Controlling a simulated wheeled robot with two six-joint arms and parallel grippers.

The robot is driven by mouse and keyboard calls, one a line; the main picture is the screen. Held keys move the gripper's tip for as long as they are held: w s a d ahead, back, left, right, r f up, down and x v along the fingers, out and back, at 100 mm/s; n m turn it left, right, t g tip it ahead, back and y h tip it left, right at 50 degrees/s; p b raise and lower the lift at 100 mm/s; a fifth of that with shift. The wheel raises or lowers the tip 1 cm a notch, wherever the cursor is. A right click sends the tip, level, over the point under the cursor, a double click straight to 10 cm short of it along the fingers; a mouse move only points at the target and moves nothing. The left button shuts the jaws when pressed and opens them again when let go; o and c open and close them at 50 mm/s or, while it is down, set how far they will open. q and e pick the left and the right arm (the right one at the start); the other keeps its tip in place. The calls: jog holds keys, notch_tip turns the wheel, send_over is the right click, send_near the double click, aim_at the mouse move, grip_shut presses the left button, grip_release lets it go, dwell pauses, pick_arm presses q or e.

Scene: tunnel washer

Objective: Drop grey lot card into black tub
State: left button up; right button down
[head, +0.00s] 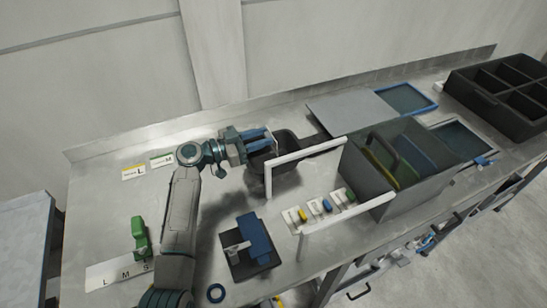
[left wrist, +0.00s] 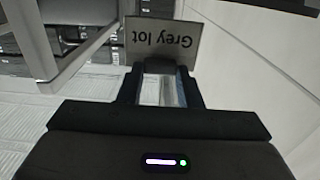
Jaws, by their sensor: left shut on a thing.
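My left gripper (head: 262,141) is shut on the grey lot card (left wrist: 162,42). In the left wrist view the card stands up between the fingertips, its "Grey lot" print upside down. In the head view I cannot make out the card clearly. The gripper is at the near left edge of a black tub (head: 289,148), which sits on the steel bench behind a white rail. The gripper and rail hide part of the tub, and its inside is hard to see. My right gripper is not in view.
A white rail (head: 305,153) stands by the tub. A large dark clear-sided bin (head: 400,185) stands to its right, and a black divided crate (head: 500,95) is at the far right. A small black tray with a blue block (head: 257,238) sits in front.

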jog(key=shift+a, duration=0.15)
pick_arm(q)
jog(key=o, duration=1)
jog(key=shift+o, duration=0.2)
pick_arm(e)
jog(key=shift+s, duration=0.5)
pick_arm(q)
jog(key=shift+r, duration=0.1)
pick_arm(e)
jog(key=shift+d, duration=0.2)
pick_arm(q)
jog(key=s+r, duration=0.2)
jog(key=s, duration=0.6)
jog(key=s+r+p, duration=0.1)
jog(key=s+r, duration=0.1)
jog(key=s, duration=0.6)
jog(key=shift+d+r, duration=0.3)
jog(key=shift+r, duration=0.1)
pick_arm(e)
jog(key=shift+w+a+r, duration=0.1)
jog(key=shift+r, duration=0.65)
